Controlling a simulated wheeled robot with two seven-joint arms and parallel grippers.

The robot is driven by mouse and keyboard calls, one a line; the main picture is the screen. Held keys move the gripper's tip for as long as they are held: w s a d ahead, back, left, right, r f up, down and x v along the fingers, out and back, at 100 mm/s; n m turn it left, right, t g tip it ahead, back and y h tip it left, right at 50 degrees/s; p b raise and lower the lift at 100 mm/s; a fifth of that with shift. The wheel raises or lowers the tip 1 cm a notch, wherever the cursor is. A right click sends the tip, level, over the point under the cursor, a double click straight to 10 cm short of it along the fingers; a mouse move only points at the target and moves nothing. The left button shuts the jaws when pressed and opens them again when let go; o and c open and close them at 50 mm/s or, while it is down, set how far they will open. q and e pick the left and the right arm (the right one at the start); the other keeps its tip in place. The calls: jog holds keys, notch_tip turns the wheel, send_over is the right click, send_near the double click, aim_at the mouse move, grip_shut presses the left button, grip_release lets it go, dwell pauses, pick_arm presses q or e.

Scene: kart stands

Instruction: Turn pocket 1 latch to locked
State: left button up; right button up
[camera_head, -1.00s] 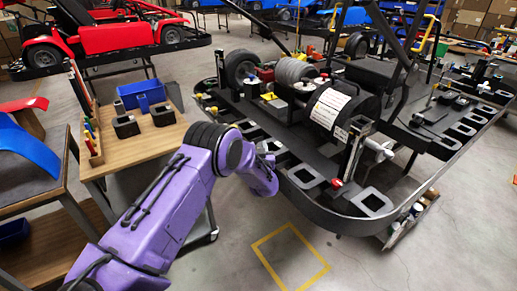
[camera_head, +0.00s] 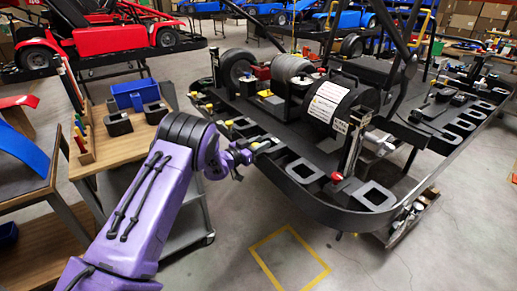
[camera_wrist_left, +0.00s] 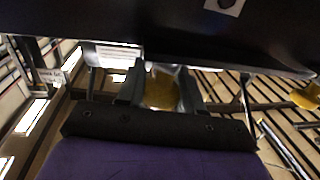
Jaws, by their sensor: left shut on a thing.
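My left gripper (camera_head: 255,148) is at the near left rim of the black kart stand (camera_head: 310,205), beside its row of pockets. In the left wrist view its two dark fingers stand on either side of a rounded yellow piece (camera_wrist_left: 161,90), and they are shut on it. This looks like a latch knob; its pocket number and turn angle cannot be read. Other small yellow knobs (camera_head: 228,123) show along the rim, farther left. My right gripper is not in view.
A wooden bench (camera_head: 118,150) with a blue bin (camera_head: 136,94) and black blocks (camera_head: 118,124) stands left of my arm. A black drum (camera_head: 340,105) and wheels sit on the stand. The floor in front, with a yellow outline (camera_head: 290,258), is clear.

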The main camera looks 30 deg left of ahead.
pick_arm(q)
jog(key=m+g+h+b, duration=0.1)
jog(key=h, duration=0.1)
jog(key=m+g+h+b, duration=0.1)
jog(key=m+h+b, duration=0.1)
jog(key=m+g+h+b, duration=0.1)
jog(key=h, duration=0.1)
jog(key=shift+s+d+m+h+b, duration=0.1)
jog(key=shift+d+m+h+b, duration=0.2)
jog(key=shift+m, duration=0.1)
jog(key=shift+s+r+m+g+h+b, duration=0.1)
jog(key=shift+r+m+g+h+b, duration=0.15)
jog(key=shift+m+g+h+b, duration=0.55)
jog(key=shift+d+r, duration=0.1)
jog(key=shift+r, duration=0.1)
jog(key=o, duration=1)
jog(key=shift+f, duration=0.1)
jog(key=shift+s+f, duration=0.1)
jog(key=b+v, duration=0.1)
jog(key=v, duration=0.9)
jog(key=shift+a, duration=0.25)
